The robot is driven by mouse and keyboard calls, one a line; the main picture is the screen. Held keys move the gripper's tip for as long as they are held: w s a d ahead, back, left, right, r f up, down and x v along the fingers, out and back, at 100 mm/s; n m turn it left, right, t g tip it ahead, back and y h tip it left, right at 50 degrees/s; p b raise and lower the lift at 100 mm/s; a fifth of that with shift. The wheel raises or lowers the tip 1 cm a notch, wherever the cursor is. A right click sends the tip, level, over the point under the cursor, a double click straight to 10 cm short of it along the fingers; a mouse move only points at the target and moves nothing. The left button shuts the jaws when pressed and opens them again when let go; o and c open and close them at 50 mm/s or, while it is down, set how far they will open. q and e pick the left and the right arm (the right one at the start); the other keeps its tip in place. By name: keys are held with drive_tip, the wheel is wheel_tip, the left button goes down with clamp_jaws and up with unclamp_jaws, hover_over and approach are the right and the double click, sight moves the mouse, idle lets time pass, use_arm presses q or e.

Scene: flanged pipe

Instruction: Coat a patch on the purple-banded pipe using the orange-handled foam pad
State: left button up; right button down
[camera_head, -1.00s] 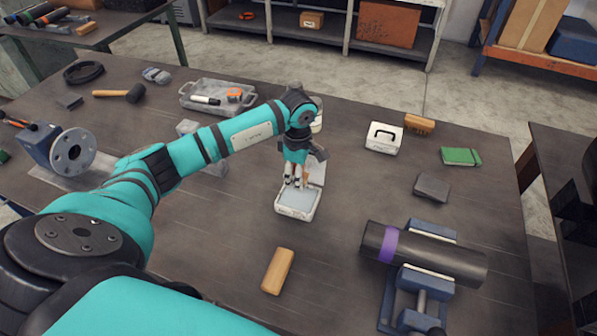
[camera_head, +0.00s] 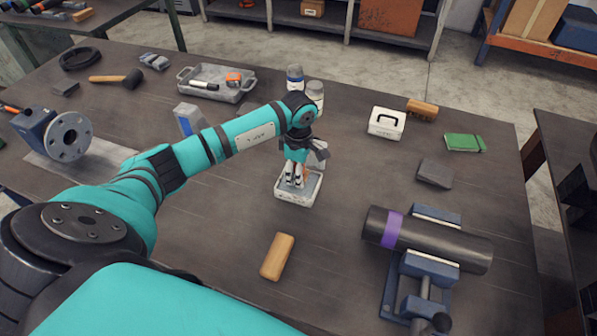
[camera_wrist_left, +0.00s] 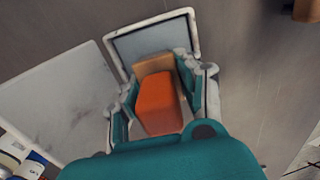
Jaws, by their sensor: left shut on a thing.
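The purple-banded pipe (camera_head: 427,240) is dark and lies across a blue vise at the right; its purple band (camera_head: 392,230) is near its left end. My left gripper (camera_head: 294,181) is over a small white tray (camera_head: 297,200) near the table's middle. In the left wrist view the gripper (camera_wrist_left: 160,100) is shut on the orange handle of the foam pad (camera_wrist_left: 158,102). The pad's tan edge shows beyond the handle, over the tray (camera_wrist_left: 190,45). I cannot tell whether the pad touches the tray's floor. My right gripper is not in view.
A tan block (camera_head: 277,257) lies in front of the tray. The blue vise (camera_head: 425,272) holds the pipe. Two bottles (camera_head: 315,95) stand behind my gripper.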

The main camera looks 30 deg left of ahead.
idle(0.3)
use_arm(q)
drive_tip(key=shift+f+b, duration=0.55)
idle(0.4)
drive_tip(key=shift+f, duration=0.1)
idle(1.5)
wheel_tip(320, 180, up, 2)
drive_tip(key=shift+r+p, duration=0.1)
drive_tip(key=shift+p, duration=0.3)
drive_tip(key=shift+r+p, duration=1.3)
drive_tip(key=shift+r, duration=1.2)
